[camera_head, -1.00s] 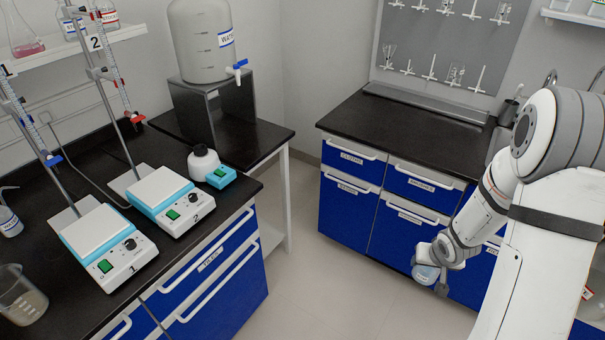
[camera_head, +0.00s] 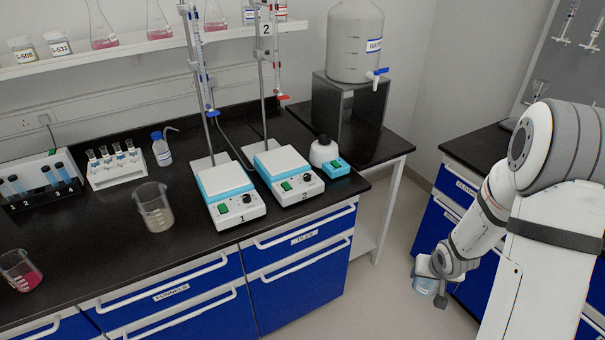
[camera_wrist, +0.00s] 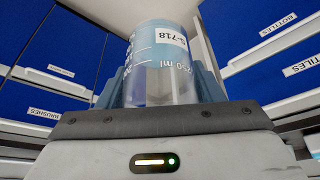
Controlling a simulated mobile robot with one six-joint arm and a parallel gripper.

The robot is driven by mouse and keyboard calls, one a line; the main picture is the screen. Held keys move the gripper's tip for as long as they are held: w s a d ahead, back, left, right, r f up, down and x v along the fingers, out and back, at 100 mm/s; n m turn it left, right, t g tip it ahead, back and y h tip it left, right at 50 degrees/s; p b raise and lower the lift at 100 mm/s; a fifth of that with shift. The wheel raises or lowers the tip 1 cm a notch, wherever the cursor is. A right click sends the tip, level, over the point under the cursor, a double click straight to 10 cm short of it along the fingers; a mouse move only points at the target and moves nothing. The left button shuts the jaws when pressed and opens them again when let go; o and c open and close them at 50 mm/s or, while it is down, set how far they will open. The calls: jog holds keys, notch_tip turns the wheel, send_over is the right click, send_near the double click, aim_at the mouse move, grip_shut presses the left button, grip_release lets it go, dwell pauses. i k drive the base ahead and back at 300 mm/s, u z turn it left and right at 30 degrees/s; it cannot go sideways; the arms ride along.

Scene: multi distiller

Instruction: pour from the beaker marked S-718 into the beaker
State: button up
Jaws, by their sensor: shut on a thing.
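The beaker marked S-718 (camera_wrist: 158,60) fills the middle of the wrist view, held between the two fingers of my gripper (camera_wrist: 162,85). Its label and a 250 ml mark are readable, and it holds pale, clear-looking contents. In the head view my gripper (camera_head: 437,268) hangs low at the right with the S-718 beaker (camera_head: 425,285), in front of blue drawers and away from the left bench. On that bench stands a glass beaker (camera_head: 153,207) with some greyish contents, upright, left of stirrer 1. A second beaker (camera_head: 20,270) with pink liquid stands at the far left. Which one the task means I cannot tell.
Hot-plate stirrers 1 (camera_head: 228,190) and 2 (camera_head: 283,170) with burette stands are right of the greyish beaker. A vial rack (camera_head: 117,170) and wash bottle (camera_head: 161,150) stand behind it. Open floor separates my gripper from the bench (camera_head: 110,245).

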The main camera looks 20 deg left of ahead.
aim_at(153, 205)
jog(key=z, duration=0.4)
jog(key=i, duration=0.15)
jog(key=u, duration=1.8)
jog(key=k, duration=0.55)
jog(key=u, duration=0.4)
jog(key=i, duration=0.55)
jog(key=z, duration=0.2)
